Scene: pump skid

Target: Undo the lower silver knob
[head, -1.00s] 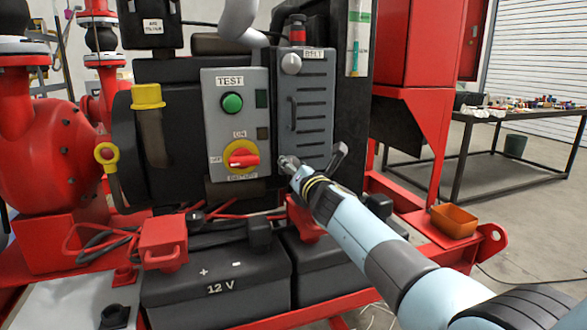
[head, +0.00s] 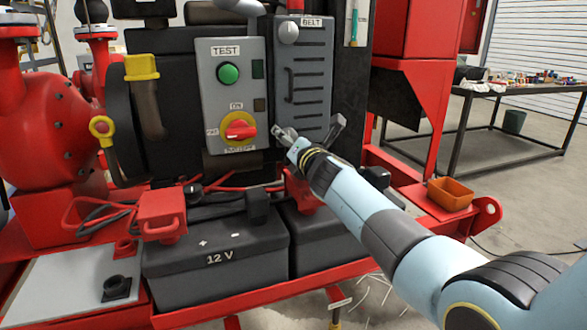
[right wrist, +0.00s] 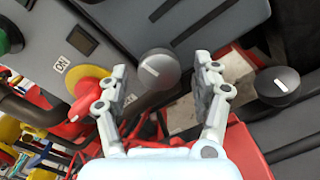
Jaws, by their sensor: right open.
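The lower silver knob (right wrist: 158,68), a round grey knob with a white mark, shows in the right wrist view at the edge of the grey guard panel (head: 309,105). My right gripper (right wrist: 161,82) is open, with a finger on either side of the knob in that view. Contact cannot be told. In the head view my right gripper (head: 312,132) is at the panel's lower end and hides the lower knob. An upper silver knob (head: 288,32) sits near the BELT label. My left gripper is not in view.
Left of the guard is a control box with a green TEST button (head: 228,73) and a red rotary switch (head: 239,130). A dark round knob (right wrist: 277,86) is right of my fingers in the wrist view. A black 12 V battery (head: 215,262) sits below.

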